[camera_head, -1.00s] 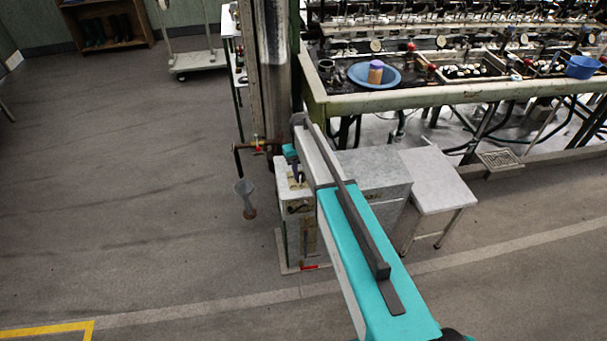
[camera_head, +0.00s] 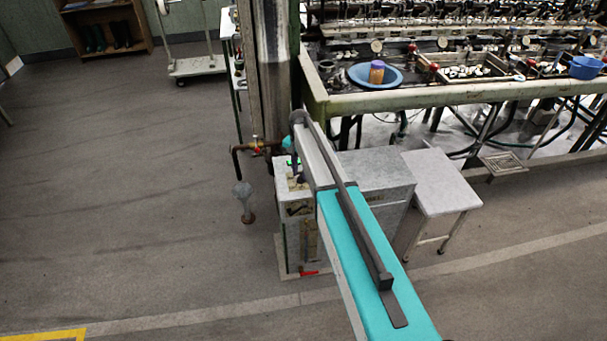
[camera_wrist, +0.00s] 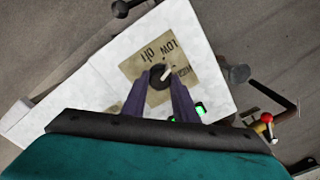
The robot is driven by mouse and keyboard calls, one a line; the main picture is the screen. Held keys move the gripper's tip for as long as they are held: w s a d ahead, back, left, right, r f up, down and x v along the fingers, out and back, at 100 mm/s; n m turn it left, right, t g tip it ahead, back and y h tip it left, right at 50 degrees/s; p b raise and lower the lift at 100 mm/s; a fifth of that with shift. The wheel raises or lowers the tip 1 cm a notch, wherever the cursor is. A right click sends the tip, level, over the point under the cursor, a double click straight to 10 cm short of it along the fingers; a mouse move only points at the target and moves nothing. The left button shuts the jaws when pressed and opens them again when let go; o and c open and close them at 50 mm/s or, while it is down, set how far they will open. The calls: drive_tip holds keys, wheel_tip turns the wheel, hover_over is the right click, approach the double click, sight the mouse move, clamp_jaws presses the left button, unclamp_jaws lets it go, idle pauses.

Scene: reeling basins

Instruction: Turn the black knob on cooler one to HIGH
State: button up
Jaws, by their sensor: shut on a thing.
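The black knob (camera_wrist: 159,84) sits on a tan label plate (camera_wrist: 135,68) on the pale top of the cooler in the wrist view. The plate reads OFF, LOW and HIGH. The knob's pale pointer slants up and right, between LOW and HIGH. My gripper (camera_wrist: 160,88) is shut on the knob, one purple finger on each side. In the head view the cooler (camera_head: 296,232) is a pale grey cabinet beside the steel column; my arm hides part of its top, and the knob cannot be made out there.
Green lights (camera_wrist: 201,108) glow beside the fingers. A red-handled valve (camera_wrist: 267,118) and pipe stand close to the cooler. A grey-topped table (camera_head: 440,185) is to the right, and the reeling basin bench (camera_head: 430,99) is behind. The floor at left is mostly open.

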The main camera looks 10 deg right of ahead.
sight(300, 175)
drive_tip(key=shift+w+d+m+b, duration=0.1)
drive_tip(key=shift+m+b, duration=0.45)
drive_tip(key=shift+m, duration=1.65)
drive_tip(key=o, duration=1.1)
drive_tip(key=shift+c, duration=0.2)
drive_tip(key=shift+r, duration=0.2)
wheel_tip(300, 175, up, 14)
drive_tip(key=b, duration=0.2)
drive_tip(key=shift+f, duration=0.25)
